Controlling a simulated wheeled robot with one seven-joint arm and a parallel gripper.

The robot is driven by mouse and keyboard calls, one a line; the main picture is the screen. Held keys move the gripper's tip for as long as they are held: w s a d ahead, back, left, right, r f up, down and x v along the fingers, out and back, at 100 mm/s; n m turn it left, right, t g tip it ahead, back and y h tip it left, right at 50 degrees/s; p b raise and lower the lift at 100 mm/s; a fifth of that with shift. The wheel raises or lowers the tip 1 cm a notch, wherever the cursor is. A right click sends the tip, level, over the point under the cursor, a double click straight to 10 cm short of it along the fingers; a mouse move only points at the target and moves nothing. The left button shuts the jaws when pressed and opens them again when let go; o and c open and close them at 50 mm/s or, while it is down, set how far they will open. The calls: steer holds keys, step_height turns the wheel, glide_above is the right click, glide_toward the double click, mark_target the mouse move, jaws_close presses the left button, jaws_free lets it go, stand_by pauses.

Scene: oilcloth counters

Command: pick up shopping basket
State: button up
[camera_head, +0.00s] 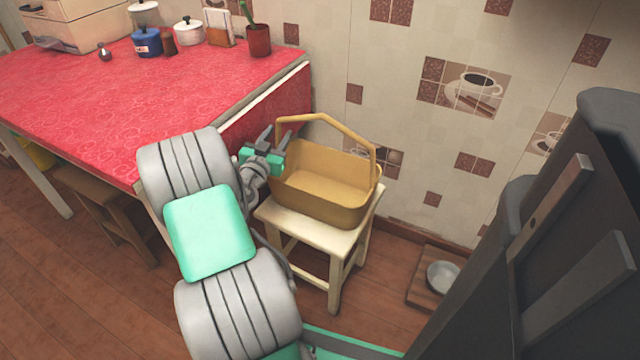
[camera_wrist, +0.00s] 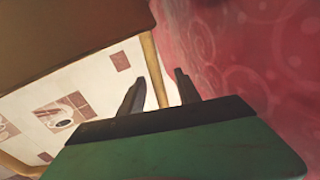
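The shopping basket (camera_head: 318,190) is a tan-yellow open basket with a tall arched handle. It stands upright on a small cream stool (camera_head: 316,232) beside the table. My gripper (camera_head: 273,138) is at the basket's left end, near the foot of the handle. Its two dark fingers are spread apart. In the wrist view my gripper (camera_wrist: 158,90) shows open fingers, with a thin strip of the handle (camera_wrist: 155,70) seen between and beyond them. I cannot tell whether they touch it. The brown basket wall (camera_wrist: 70,30) fills the upper left of that view.
A table with a red patterned oilcloth (camera_head: 120,90) stands left of the basket, its cloth hanging close to my gripper. The tiled wall (camera_head: 410,130) is behind the stool.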

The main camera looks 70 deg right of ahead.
steer(key=d, duration=0.3)
steer(key=shift+s+d, duration=0.1)
steer(key=shift+d, duration=0.15)
jaws_close()
stand_by(1.1)
